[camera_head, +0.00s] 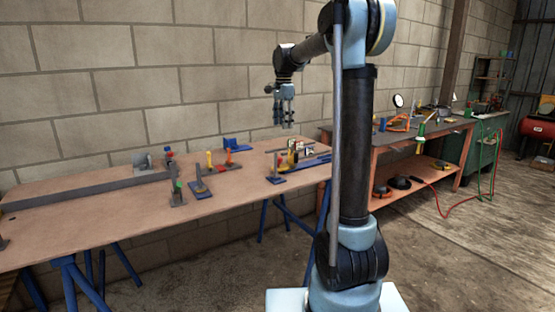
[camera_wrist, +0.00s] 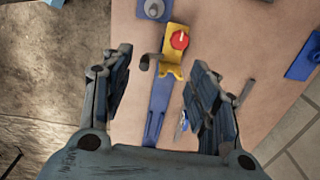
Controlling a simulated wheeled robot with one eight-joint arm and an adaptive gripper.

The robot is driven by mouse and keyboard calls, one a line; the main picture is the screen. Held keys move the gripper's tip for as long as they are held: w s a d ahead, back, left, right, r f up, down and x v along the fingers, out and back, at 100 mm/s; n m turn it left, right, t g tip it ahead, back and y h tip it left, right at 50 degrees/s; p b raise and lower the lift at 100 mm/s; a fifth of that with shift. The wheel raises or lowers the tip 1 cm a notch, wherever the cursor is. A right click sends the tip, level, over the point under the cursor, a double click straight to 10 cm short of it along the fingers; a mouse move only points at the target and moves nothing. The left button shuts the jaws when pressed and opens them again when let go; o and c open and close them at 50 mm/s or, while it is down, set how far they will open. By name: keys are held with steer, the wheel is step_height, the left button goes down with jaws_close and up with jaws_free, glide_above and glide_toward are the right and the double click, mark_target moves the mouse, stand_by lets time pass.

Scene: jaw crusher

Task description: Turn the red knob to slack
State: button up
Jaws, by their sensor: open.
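The red knob (camera_wrist: 180,40) shows in the wrist view, round with a pale mark across its face. It sits on a yellow block (camera_wrist: 173,62) at the end of a flat blue bar (camera_wrist: 160,108). A grey bent rod (camera_wrist: 150,62) stands beside the block on its left. My gripper (camera_wrist: 162,68) is open and empty, its fingers on either side of the bar, with the knob beyond the fingertips. In the head view my gripper (camera_head: 288,120) hangs above the right part of the workbench, over the yellow and blue device (camera_head: 293,160); the knob is too small to make out surely there.
The wooden workbench (camera_head: 110,222) stands against a block wall. Several small devices with coloured handles stand left of the yellow and blue one. A grey round part on a blue plate (camera_wrist: 154,9) lies close to the knob. An orange-framed bench (camera_head: 400,160) stands to the right.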

steer(key=w+a+m, duration=0.1)
steer(key=w+a, duration=0.1)
steer(key=w, duration=0.2)
step_height(320, 180, down, 18)
steer(key=shift+w+r, duration=0.1)
steer(key=shift+r, duration=0.1)
stand_by(0.4)
steer(key=shift+c, duration=0.4)
steer(key=c, duration=1)
